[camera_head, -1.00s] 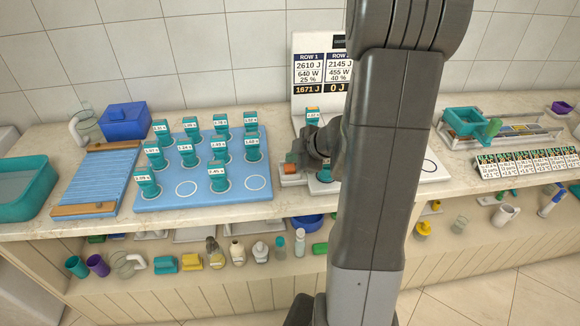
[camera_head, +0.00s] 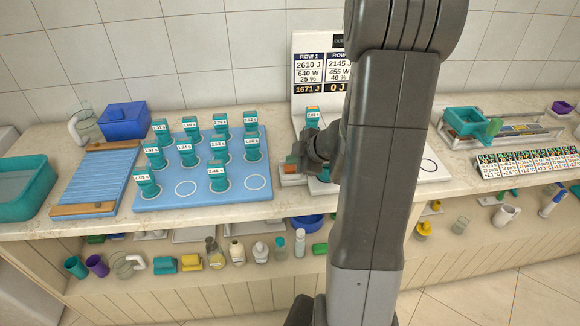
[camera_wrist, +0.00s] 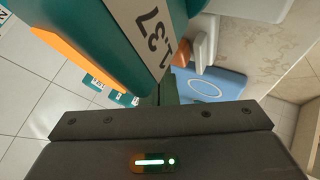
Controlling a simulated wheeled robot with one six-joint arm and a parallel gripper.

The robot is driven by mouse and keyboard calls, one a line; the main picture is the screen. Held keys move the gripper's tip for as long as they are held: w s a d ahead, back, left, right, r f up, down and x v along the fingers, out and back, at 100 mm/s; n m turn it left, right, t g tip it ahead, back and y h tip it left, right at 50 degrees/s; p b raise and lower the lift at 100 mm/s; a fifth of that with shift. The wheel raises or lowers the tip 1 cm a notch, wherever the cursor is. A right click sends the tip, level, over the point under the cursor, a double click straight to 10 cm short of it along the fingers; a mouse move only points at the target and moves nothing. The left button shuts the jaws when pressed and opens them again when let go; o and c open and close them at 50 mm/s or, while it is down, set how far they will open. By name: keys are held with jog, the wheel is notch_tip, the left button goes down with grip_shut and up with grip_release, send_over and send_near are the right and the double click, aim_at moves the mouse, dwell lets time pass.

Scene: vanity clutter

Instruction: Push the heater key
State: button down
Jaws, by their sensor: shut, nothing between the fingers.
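The heater key appears to be the small orange-brown block (camera_head: 291,159) on a pale base at the left front of the heater station. In the wrist view an orange-brown block (camera_wrist: 187,53) with a pale piece beside it looks like the same key. My gripper (camera_wrist: 168,88) is shut and empty, its dark fingers showing between the near teal block and the blue board. In the head view my dark wrist is just right of the key, and my arm hides the fingertips. I cannot tell whether they touch the key.
A teal labelled block (camera_wrist: 150,35) with an orange face looms close to my gripper. The blue board (camera_head: 205,195) with several teal blocks lies to the left. A sign (camera_head: 310,75) reading 1671 J and 0 J stands behind. A row of cards (camera_head: 525,161) lies right.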

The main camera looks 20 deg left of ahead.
aim_at(294, 168)
jog(key=shift+f, duration=0.4)
jog(key=shift+r, duration=0.15)
jog(key=shift+r+p, duration=0.8)
jog(key=shift+p, duration=0.15)
jog(key=shift+r, duration=0.15)
notch_tip(294, 168, up, 6)
jog(key=p, duration=0.6)
jog(key=shift+p, duration=0.4)
jog(key=shift+d, duration=0.1)
